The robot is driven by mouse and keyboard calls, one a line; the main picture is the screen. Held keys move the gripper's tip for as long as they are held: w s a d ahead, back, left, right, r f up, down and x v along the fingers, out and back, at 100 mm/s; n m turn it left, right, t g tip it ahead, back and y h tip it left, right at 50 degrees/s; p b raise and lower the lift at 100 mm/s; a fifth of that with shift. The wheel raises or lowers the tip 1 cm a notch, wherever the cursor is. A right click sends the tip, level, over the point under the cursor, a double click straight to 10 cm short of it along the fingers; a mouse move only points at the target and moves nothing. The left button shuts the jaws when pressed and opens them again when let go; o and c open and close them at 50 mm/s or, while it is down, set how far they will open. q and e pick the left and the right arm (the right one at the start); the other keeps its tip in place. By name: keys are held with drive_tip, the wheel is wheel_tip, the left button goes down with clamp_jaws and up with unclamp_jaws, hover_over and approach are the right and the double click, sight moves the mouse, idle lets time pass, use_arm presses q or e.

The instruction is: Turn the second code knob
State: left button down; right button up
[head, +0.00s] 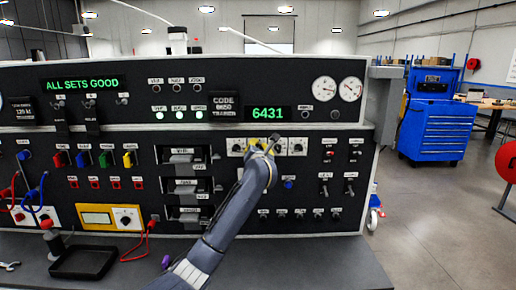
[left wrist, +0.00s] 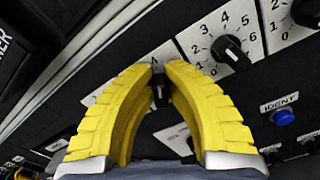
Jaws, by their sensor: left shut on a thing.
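A row of code knobs on white plates (head: 298,147) sits under the green display (head: 268,113), which reads 6431. My left gripper (head: 262,150) reaches up to this row and covers the second knob in the head view. In the left wrist view the yellow fingers (left wrist: 158,72) are shut on a black knob (left wrist: 159,92), which is mostly hidden between them. The third knob (left wrist: 231,50) and fourth knob (left wrist: 307,12) stand to its right, apart from the fingers. The held knob's pointer cannot be read. My right gripper is in no view.
Levers (head: 182,158) stand to the left, toggle switches (head: 325,190) to the right. A black tray (head: 84,263) lies on the bench. A blue tool cabinet (head: 435,130) stands apart behind.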

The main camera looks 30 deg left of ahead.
use_arm(q)
drive_tip(key=m, duration=0.7)
drive_tip(key=shift+w+d+f, duration=0.1)
drive_tip(key=shift+f, duration=0.05)
drive_tip(key=m, duration=0.3)
drive_tip(key=shift+f+m, duration=0.15)
drive_tip(key=shift+m, duration=0.25)
drive_tip(key=shift+f+m, duration=0.1)
drive_tip(key=shift+m, duration=1.7)
drive_tip(key=c, duration=1.4)
unclamp_jaws()
drive_tip(key=shift+d, duration=0.1)
drive_tip(key=shift+f, duration=0.1)
drive_tip(key=v, duration=1.2)
